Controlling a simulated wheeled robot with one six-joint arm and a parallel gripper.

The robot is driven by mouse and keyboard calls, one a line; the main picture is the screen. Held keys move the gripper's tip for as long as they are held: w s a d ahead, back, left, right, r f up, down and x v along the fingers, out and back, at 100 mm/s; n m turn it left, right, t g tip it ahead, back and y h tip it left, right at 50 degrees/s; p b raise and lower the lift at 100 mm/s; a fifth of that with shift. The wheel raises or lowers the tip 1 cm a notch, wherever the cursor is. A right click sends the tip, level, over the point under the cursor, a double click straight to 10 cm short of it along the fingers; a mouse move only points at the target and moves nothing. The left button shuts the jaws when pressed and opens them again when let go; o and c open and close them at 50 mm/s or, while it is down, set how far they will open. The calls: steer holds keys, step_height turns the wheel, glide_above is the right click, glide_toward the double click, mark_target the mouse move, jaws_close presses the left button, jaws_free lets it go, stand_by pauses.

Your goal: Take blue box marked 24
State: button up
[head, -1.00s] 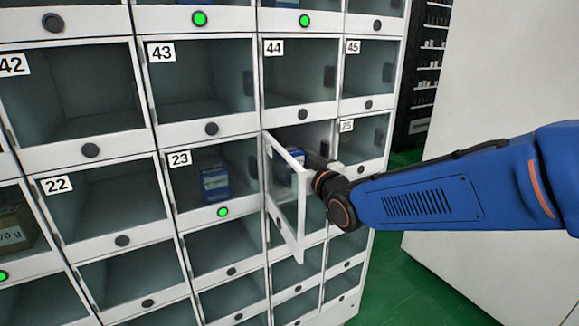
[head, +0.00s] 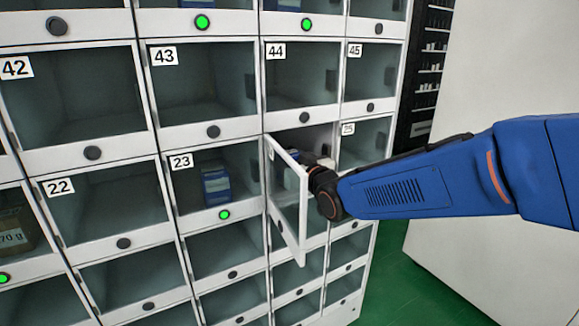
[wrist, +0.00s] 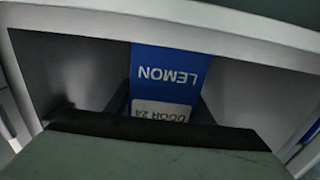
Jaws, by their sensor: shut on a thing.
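The blue box (wrist: 165,68) is in the wrist view, with LEMON and a white DOOR 24 label upside down. It is inside an open compartment, and its lower end is hidden. My gripper (wrist: 163,104) is shut on this box, with dark fingers at both its sides. In the head view my arm's end reaches into the open compartment between 23 and 25. The clear door (head: 287,205) of that compartment stands open to the left of my wrist and partly covers the gripper.
Closed clear-door compartments surround the open one. Another blue box (head: 216,186) stands behind door 23, which has a green-lit button (head: 224,215). The compartment's white upper frame (wrist: 170,25) crosses the top of the wrist view. Green floor (head: 395,290) lies open to the right.

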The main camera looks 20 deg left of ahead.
steer(key=shift+r, duration=0.5)
steer(key=r+v, duration=0.2)
steer(key=v, duration=1.6)
steer(key=shift+r, duration=0.25)
steer(key=v, duration=1.5)
steer(key=shift+s, duration=0.15)
